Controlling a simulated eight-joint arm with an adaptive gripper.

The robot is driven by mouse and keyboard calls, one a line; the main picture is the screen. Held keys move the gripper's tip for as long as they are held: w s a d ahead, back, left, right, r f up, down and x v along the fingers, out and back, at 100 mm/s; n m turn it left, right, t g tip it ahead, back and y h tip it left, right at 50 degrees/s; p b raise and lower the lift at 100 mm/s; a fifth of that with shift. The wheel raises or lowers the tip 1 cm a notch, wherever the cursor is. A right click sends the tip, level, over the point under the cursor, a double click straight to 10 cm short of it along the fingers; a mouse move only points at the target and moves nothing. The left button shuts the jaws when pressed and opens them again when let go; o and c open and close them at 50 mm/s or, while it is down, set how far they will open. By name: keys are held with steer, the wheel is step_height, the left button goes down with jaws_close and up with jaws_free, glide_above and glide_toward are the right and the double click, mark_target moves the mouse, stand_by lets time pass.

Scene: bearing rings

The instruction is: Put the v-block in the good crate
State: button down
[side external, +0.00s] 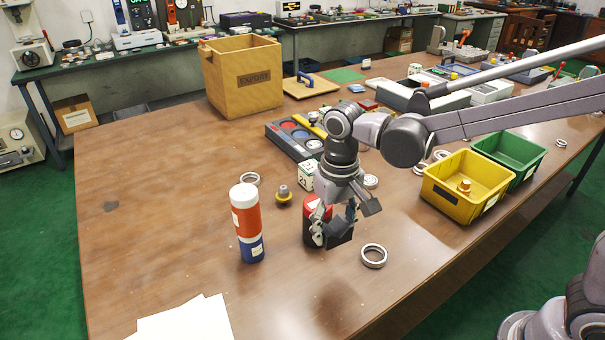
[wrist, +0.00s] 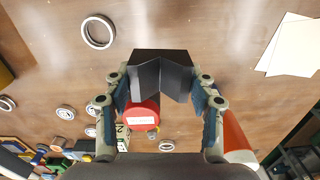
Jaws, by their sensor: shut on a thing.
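The v-block (wrist: 162,75) is a black block with a V-shaped groove. My gripper (side external: 336,222) is shut on it, with one finger on either side in the wrist view. In the side view the v-block (side external: 340,234) hangs at the fingertips, seemingly above the table, beside a red and black can (side external: 309,212). The can's red top (wrist: 141,115) shows just by the block in the wrist view. A yellow crate (side external: 452,200) and a green crate (side external: 521,145) stand at the right. I cannot read which is the good crate.
A red, white and blue bottle (side external: 247,224) stands upright left of my gripper. A bearing ring (side external: 374,256) lies to its right. The yellow crate holds a brass-coloured part (side external: 464,186). More rings lie near the crates. The left of the table is mostly clear.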

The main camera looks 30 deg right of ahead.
step_height(320, 180, up, 3)
steer(key=w+d+r+m, duration=0.1)
steer(key=w+d+m, duration=0.2)
steer(key=w+d, duration=0.55)
steer(key=w+d+r+m, duration=0.1)
steer(key=w+d+m, duration=0.3)
steer(key=d, duration=0.8)
steer(key=w+d+m, duration=0.2)
steer(key=d+m, duration=0.2)
steer(key=d, duration=1.8)
steer(key=s+d+f+m, duration=0.1)
steer(key=s+d+m, duration=0.1)
steer(key=s+d, duration=0.5)
steer(key=s+d+f+m, duration=0.1)
steer(key=s+d+m, duration=0.15)
steer(key=d, duration=0.85)
steer(key=s+d+f+m, duration=0.1)
steer(key=s+d+m, duration=0.1)
steer(key=s+d, duration=0.5)
steer(key=shift+n, duration=0.25)
steer(key=shift+w+d+f, duration=0.2)
steer(key=shift+f, duration=2.15)
steer(key=shift+w+d+f, duration=0.2)
steer(key=shift+d+f, duration=0.05)
steer(key=shift+f, duration=2.05)
steer(key=shift+w+d+f, duration=0.2)
steer(key=shift+f, duration=2.15)
steer(key=shift+f, duration=0.2)
